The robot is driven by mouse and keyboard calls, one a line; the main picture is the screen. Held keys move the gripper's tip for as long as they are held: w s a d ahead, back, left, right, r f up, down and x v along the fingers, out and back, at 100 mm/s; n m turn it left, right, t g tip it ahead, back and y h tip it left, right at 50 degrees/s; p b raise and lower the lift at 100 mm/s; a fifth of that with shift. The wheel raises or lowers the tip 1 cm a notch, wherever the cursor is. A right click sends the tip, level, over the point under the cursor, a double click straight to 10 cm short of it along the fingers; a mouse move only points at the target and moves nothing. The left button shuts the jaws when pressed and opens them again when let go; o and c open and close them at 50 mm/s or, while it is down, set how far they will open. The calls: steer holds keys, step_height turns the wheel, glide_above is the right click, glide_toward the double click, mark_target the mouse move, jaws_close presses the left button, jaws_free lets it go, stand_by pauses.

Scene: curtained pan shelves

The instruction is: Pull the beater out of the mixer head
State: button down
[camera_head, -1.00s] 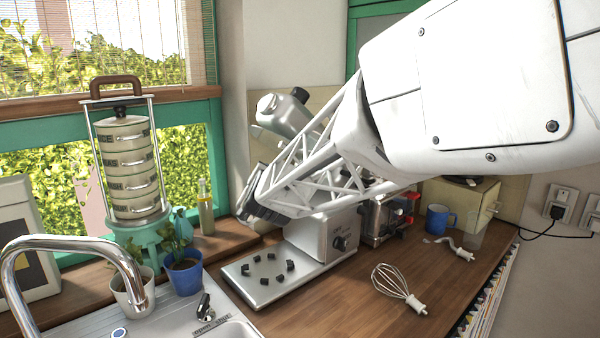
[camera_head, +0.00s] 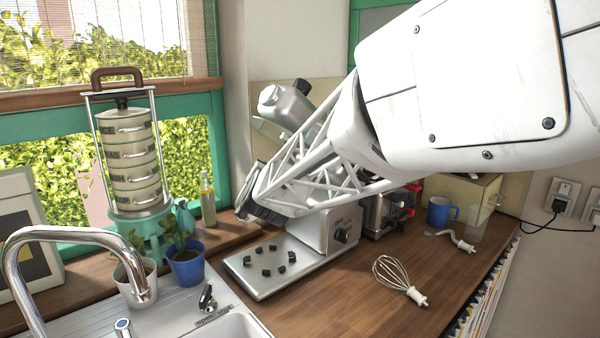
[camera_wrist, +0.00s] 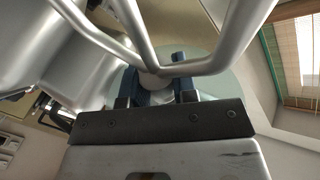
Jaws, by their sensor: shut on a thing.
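The mixer (camera_head: 330,232) stands on the wooden counter, its silver head (camera_head: 285,106) tilted up behind my arm. My gripper (camera_head: 250,204) is at the mixer, left of its column and above the base plate. In the wrist view my gripper (camera_wrist: 155,88) has its dark fingers closed around the beater's round hub. The beater (camera_wrist: 140,35) shows as thick silver bars spreading across the top of that view. In the head view my arm hides the beater. I cannot tell whether its shaft is still seated in the head.
A wire whisk (camera_head: 392,274) and a dough hook (camera_head: 452,239) lie on the counter to the right. A blue mug (camera_head: 439,211) stands behind them. A potted plant (camera_head: 186,266), the sink tap (camera_head: 75,240) and a stacked tin carrier (camera_head: 130,160) are at the left.

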steer(key=s+d, duration=0.8)
steer(key=shift+s+d, duration=0.25)
stand_by(0.7)
steer(key=shift+s+d, duration=0.1)
steer(key=s+d, duration=0.6)
steer(key=shift+s+d, duration=0.35)
stand_by(0.9)
steer(key=shift+d, duration=0.15)
stand_by(0.5)
